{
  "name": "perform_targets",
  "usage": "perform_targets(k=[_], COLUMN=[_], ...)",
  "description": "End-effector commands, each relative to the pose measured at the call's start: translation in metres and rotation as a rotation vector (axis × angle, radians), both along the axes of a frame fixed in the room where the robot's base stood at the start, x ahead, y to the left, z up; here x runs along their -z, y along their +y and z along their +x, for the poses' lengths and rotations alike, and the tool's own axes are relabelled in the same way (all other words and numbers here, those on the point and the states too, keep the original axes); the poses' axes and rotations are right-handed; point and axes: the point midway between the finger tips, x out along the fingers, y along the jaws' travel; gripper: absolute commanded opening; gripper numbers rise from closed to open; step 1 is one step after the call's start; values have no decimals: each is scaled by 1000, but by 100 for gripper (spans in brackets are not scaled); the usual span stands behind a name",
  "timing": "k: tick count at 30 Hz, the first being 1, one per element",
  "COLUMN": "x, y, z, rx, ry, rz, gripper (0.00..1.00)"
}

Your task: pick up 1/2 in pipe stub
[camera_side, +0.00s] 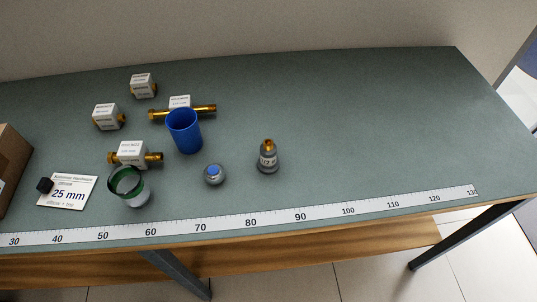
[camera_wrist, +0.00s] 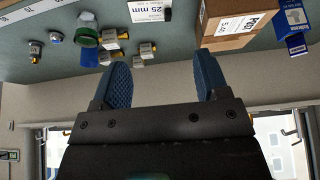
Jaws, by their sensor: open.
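A short grey cylinder (camera_side: 268,160) with a brass top and a white label that seems to read 1/2 stands upright right of the other parts in the side view; it looks like the pipe stub. In the wrist view, what seems to be the same piece (camera_wrist: 36,52) is at the far left. My gripper (camera_wrist: 163,78) shows only in the wrist view. Its two blue ribbed fingers are wide apart with nothing between them. It is well away from the stub.
A small blue-topped piece (camera_side: 214,174), a blue cup (camera_side: 186,136), a green-rimmed cup (camera_side: 127,184) and several labelled brass fittings (camera_side: 131,153) stand left of the stub. A cardboard box (camera_side: 12,165) and 25 mm card (camera_side: 70,191) lie farther left. The table's right side is clear.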

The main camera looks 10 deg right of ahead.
Motion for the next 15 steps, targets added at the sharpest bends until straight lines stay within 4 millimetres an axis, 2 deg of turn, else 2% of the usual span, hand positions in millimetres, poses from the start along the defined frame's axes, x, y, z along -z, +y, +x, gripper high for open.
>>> perform_targets(k=[5,8,11,15], x=[-7,-19,-31,-38], y=[-8,-25,-54,-106], z=[13,37,72,120], rx=[47,137,262,439], ry=[3,5,6,-2], rz=[-2,-7,-12,-20], gripper=[68,68,68,68])
